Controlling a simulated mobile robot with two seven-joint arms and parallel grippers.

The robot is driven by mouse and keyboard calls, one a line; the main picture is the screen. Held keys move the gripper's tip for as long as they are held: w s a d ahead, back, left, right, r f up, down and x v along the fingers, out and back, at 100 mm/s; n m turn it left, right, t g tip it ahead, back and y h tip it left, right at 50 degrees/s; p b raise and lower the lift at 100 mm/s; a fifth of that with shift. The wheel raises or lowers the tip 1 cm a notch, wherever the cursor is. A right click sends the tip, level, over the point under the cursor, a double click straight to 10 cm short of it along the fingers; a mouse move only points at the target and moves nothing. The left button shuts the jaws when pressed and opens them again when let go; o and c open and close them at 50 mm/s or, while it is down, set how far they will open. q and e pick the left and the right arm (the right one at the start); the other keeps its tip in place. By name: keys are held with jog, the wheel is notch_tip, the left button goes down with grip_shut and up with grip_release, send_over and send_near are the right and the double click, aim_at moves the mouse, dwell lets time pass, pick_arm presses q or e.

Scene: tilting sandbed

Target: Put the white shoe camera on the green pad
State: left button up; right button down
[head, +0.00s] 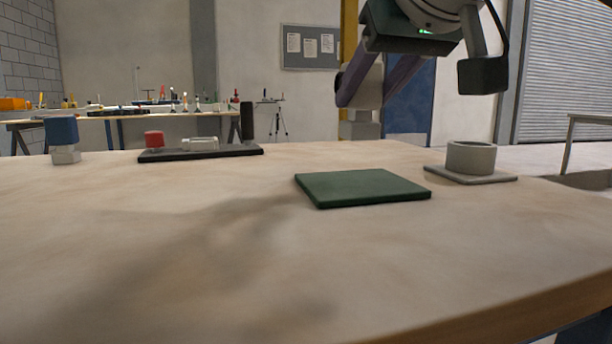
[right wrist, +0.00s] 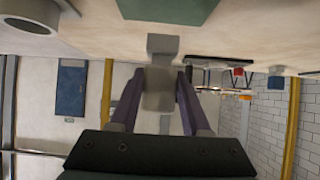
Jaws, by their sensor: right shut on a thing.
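The white shoe camera (head: 359,130) looks light grey, with a block body and a narrower foot. My right gripper (head: 366,92), with purple fingers, is shut on it and holds it upright in the air, above and behind the green pad. In the right wrist view the white shoe camera (right wrist: 158,90) sits between the two fingers (right wrist: 159,98), its foot pointing toward the pad side of the picture. The flat green pad (head: 362,187) lies bare on the table; its edge also shows in the right wrist view (right wrist: 168,10). My left gripper is not in view.
A grey ring holder (head: 471,157) on a flat plate stands right of the pad. A black tray (head: 203,153) with a red-capped clear item (head: 154,139) lies at the back left. A blue-topped block (head: 62,133) stands far left. The table's front (head: 200,270) is clear.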

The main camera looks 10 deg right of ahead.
aim_at(366, 136)
notch_tip(366, 136, down, 5)
jog(key=b, duration=0.3)
jog(key=shift+f+b, duration=0.15)
jog(key=shift+b, duration=0.15)
jog(key=c, duration=0.8)
grip_release()
jog(key=shift+f, duration=0.1)
jog(key=shift+c, duration=0.2)
jog(key=o, duration=0.5)
